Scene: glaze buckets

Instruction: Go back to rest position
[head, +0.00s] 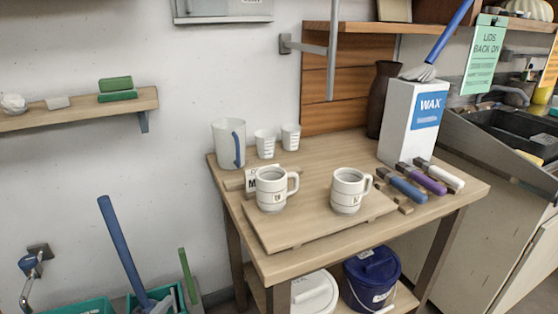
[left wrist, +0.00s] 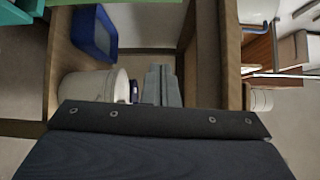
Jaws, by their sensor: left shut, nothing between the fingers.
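My left gripper (left wrist: 158,85) shows in the left wrist view as two grey fingers side by side, shut and empty, beyond the dark wrist housing. A white bucket (left wrist: 90,87) and a blue container (left wrist: 94,32) lie to the left of the fingers in that view. I cannot make out either gripper in the head view. There, a white bucket (head: 314,294) and a dark blue lidded bucket (head: 371,280) stand under the wooden table (head: 350,237), partly cut off by the lower edge.
Two white mugs (head: 271,190) (head: 348,190) stand on a board on the table. Behind are a clear jug (head: 229,145), two small cups and a WAX box (head: 411,122). Several coloured-handled tools lie at right. Green bins (head: 80,307) with long handles stand at lower left.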

